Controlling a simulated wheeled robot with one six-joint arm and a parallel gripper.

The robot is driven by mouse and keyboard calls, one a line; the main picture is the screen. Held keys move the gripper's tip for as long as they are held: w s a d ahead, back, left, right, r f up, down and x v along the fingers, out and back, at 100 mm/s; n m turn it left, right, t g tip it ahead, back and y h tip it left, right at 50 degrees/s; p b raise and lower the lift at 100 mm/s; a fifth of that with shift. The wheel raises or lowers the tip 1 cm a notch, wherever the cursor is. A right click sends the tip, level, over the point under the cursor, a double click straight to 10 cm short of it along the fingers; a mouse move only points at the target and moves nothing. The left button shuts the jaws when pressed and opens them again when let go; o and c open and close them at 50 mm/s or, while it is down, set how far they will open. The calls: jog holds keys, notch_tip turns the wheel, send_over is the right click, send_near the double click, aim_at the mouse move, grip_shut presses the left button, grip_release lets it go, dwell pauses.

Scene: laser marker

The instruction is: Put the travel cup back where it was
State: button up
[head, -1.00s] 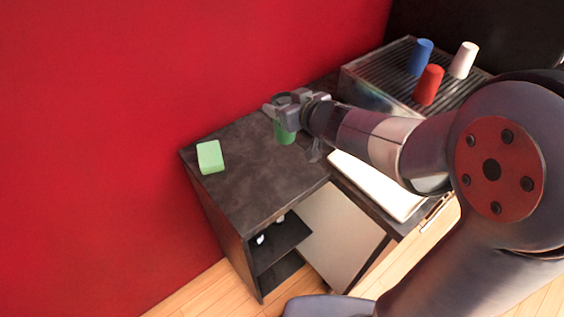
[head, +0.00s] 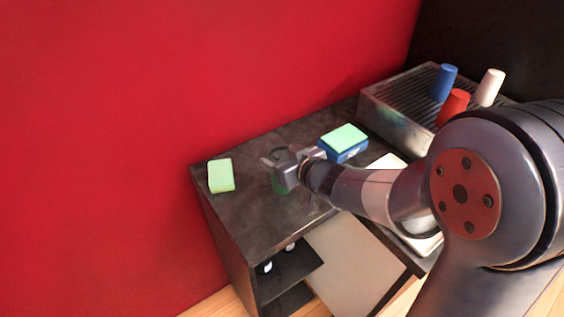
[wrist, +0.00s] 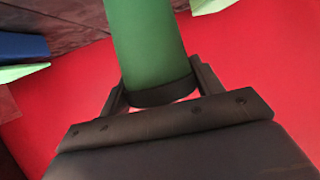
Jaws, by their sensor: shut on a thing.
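The travel cup (head: 280,185) is green with a dark band at its top. My gripper (head: 279,163) is shut on it near that band, over the dark countertop (head: 250,222). The wrist view shows the green cup body (wrist: 146,45) between my two fingers (wrist: 162,90), with the dark band at their level.
A pale green block (head: 221,176) lies left of the cup. A blue box with a green top (head: 343,143) is behind right. A ribbed metal rack (head: 393,103) holds blue (head: 443,83), red (head: 452,106) and white (head: 489,87) cups. An open cabinet (head: 285,275) is below.

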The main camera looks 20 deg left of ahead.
jog(key=shift+f, duration=0.2)
jog(key=shift+f, duration=0.15)
jog(key=o, duration=0.7)
jog(key=shift+r, duration=0.3)
jog(key=shift+s+d+r, duration=0.15)
jog(key=shift+d, duration=0.1)
jog(key=shift+p+v, duration=1.3)
jog(key=shift+v, duration=4.4)
